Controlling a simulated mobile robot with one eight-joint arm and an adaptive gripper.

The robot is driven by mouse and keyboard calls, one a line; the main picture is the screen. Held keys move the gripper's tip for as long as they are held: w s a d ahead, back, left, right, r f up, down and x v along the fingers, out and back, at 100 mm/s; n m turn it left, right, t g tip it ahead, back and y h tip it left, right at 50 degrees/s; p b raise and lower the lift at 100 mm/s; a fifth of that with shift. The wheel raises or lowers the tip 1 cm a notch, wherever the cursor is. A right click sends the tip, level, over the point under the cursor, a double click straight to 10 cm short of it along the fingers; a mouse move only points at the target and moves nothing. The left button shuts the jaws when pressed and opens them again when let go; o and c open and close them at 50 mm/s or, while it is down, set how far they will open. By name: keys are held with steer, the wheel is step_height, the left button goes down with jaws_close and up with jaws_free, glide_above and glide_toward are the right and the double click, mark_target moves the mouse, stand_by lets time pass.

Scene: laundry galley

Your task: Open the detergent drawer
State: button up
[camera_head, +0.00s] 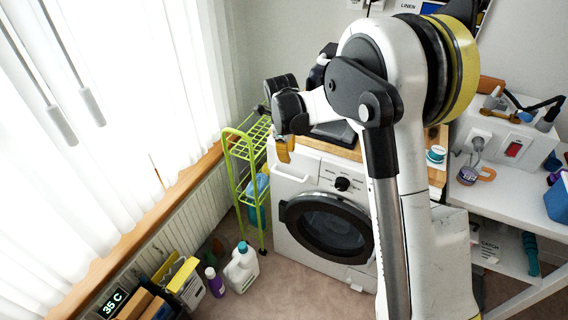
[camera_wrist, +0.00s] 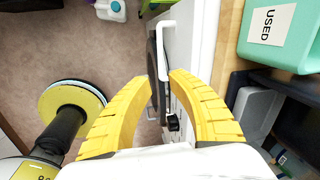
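The white washing machine (camera_head: 300,220) stands against the back wall with its round door shut. Its detergent drawer (camera_head: 300,163) is at the top left of the front and looks shut. The drawer's white bar handle (camera_head: 291,177) sticks out from the front; it also shows in the wrist view (camera_wrist: 164,42). My gripper (camera_head: 284,152) has yellow fingers and hangs near the drawer, above the handle in the head view. In the wrist view my gripper (camera_wrist: 160,78) is open and empty, its tips apart. The handle lies just beyond the tips, with no visible contact.
A black knob (camera_head: 343,184) is right of the drawer. A green wire rack (camera_head: 240,170) stands close on the left. A white jug (camera_head: 241,270) is on the floor. A teal box marked USED (camera_wrist: 290,35) sits on the wooden top. The floor before the machine is clear.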

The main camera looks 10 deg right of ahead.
mark_target(288, 176)
steer(key=shift+m, duration=0.9)
steer(key=b+x, duration=0.1)
steer(key=x, duration=0.3)
steer(key=b+x, duration=0.2)
steer(key=x, duration=0.3)
steer(key=b+x, duration=0.1)
steer(key=x, duration=0.3)
steer(key=shift+w+a+f, duration=0.15)
steer(key=shift+w+f, duration=0.2)
jaws_close()
